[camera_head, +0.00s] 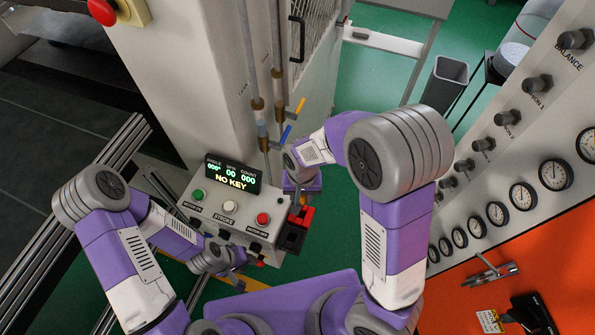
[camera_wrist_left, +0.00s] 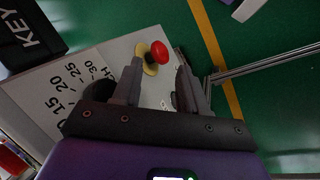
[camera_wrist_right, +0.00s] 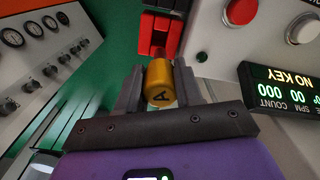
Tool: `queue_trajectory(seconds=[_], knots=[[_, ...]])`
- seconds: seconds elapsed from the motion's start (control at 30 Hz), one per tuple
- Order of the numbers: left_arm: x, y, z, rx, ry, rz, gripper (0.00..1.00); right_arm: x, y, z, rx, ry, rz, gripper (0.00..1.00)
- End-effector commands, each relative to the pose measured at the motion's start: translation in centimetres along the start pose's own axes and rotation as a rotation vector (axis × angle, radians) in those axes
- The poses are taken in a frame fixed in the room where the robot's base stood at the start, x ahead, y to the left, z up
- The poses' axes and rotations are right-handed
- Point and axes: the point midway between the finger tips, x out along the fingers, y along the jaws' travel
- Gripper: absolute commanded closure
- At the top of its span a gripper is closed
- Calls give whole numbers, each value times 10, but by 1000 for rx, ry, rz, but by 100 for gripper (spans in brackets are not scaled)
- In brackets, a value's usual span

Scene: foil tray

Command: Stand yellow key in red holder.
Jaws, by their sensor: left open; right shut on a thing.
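The yellow key (camera_wrist_right: 160,84), a stubby cylinder marked A, is between the fingers of my right gripper (camera_wrist_right: 158,90), which is shut on it. The red holder (camera_wrist_right: 162,32), with a dark part beside it, lies just beyond the key in the right wrist view. I cannot tell whether the key touches it. In the head view the red holder (camera_head: 301,215) is on the right side of the control box, just below my right gripper. My left gripper (camera_wrist_left: 158,75) is open and empty, near a red button on a yellow base (camera_wrist_left: 156,54).
The control box (camera_head: 236,215) carries several buttons and a display (camera_head: 232,172) reading NO KEY. A panel of gauges (camera_head: 497,213) is at the right.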

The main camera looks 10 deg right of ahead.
Motion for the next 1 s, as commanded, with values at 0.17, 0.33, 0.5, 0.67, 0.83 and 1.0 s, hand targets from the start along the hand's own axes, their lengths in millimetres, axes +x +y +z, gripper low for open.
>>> queue_trajectory(seconds=[0.17,0.33,0.5,0.67,0.83,1.0], knots=[[2,-1,1,-1,-2,0,57,4,0,3,-2,-1,0,96],[8,-3,0,-1,-2,0,57,11,0,3,-1,-1,0,96],[16,-6,0,-1,-2,0,57,21,0,3,-1,-1,0,96],[24,-9,0,-1,-1,0,57,31,0,3,-1,-1,0,96],[33,-12,-1,-1,-1,0,57,41,0,3,-1,-1,0,96],[41,-16,-1,0,-1,0,57,51,0,3,-1,-1,0,96]])
